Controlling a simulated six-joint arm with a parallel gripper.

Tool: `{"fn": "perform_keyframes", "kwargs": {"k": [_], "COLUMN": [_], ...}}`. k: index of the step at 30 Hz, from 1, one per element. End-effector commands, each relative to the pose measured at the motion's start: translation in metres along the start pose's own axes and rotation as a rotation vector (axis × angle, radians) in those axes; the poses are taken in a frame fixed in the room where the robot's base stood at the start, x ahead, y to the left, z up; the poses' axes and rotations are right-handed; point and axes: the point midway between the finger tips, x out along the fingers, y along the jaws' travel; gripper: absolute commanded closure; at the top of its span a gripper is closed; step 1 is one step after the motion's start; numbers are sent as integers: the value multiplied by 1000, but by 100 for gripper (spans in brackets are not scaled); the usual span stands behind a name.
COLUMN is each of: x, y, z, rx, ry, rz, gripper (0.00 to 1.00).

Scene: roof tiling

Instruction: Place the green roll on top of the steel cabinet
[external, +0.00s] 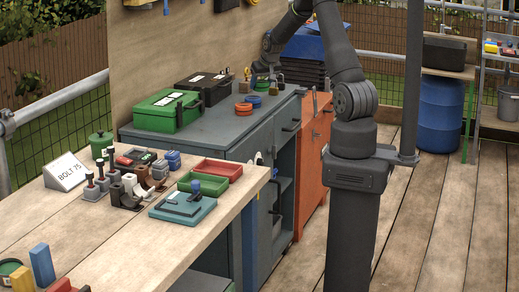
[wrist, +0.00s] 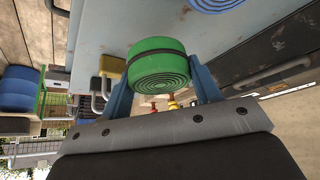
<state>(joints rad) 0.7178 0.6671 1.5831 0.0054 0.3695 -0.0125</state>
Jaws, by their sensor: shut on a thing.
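The green roll (wrist: 161,73), wound in a spiral with a dark band around it, is gripped between the two blue fingers of my gripper (wrist: 163,66) in the wrist view. A grey-blue surface (wrist: 112,28) lies beyond the roll; whether they touch I cannot tell. In the external view, my arm reaches over the far part of the grey steel cabinet's top (external: 222,135). The roll and fingertips are too small and partly hidden there to make out clearly.
On the cabinet top stand a green case (external: 168,112), a black case (external: 203,88), orange rolls (external: 243,107) and small padlock-like items (external: 280,81). An orange cabinet (external: 312,150) adjoins it. A cluttered wooden bench (external: 110,240) stands in front. The cabinet's front top strip is clear.

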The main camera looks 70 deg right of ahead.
Motion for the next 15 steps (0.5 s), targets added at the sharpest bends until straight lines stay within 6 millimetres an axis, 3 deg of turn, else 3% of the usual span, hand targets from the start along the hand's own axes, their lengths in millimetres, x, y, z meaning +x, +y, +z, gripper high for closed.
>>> {"fn": "perform_keyframes", "kwargs": {"k": [8,15], "x": [31,33], "y": [0,0], "z": [19,19], "rx": [1,1], "ry": [-4,0], "rz": [0,0], "gripper": [68,68]}}
